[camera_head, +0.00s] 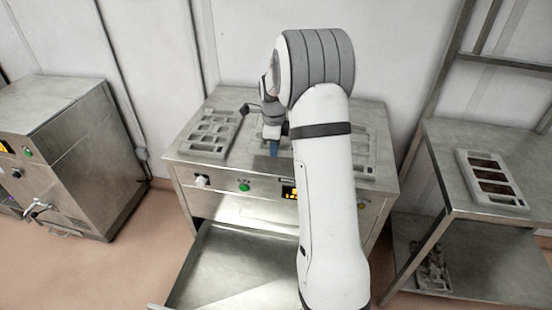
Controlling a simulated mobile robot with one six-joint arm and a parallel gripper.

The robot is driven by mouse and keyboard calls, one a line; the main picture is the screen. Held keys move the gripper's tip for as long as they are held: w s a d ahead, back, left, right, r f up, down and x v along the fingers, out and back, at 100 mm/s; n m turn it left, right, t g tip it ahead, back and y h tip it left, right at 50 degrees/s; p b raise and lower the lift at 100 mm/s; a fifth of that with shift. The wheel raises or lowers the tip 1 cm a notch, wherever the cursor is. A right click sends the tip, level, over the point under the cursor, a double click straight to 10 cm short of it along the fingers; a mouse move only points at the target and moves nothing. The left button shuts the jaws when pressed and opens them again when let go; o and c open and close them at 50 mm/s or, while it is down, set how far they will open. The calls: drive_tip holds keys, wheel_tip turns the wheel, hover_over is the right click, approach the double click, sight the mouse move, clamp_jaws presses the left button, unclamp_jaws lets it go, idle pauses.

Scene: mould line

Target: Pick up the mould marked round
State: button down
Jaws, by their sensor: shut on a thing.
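A grey mould (208,134) with several cavities lies at the left of the steel table top (238,165). Another grey mould (368,162) shows at the right of the same table, partly hidden behind my arm. My gripper (273,151), with blue at its tip, points down over the middle of the table, between these two. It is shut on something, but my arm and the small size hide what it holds. No mark, round or other, can be read on any mould.
A steel machine (65,150) stands at the left. An open drawer or lower tray (235,265) juts out below the table front. At the right, a steel rack (470,212) bears a pale mould with dark cavities (491,180) on top and a grey piece (430,265) below.

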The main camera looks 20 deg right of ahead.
wheel_tip(320, 180, up, 6)
drive_tip(key=shift+r, duration=0.1)
drive_tip(key=shift+r+p, duration=1.2)
drive_tip(key=shift+r, duration=0.25)
drive_tip(key=shift+f, duration=0.15)
